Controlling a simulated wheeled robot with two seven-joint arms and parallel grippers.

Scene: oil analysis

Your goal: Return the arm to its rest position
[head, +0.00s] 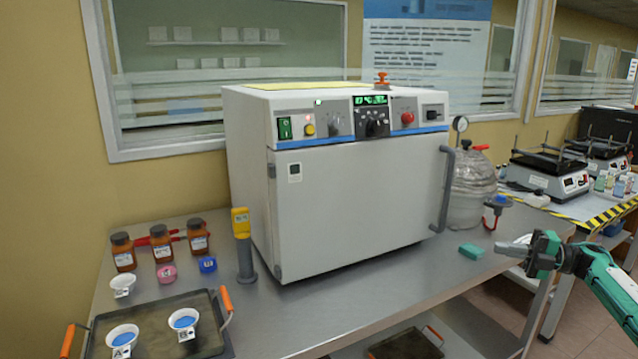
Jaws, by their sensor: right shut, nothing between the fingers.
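My right arm comes in from the right edge, green and dark grey. Its gripper (524,250) is shut and empty, over the right front edge of the metal bench (390,300). It is apart from the white oven (350,205), whose door is closed and whose grey handle stands to the gripper's left. My left gripper is not in view.
A tray (165,340) with orange handles holds labelled white cups at the front left. Brown bottles (161,243) stand behind it. A glass vessel (472,190) stands right of the oven, with a green block (471,251) in front. The bench front centre is clear.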

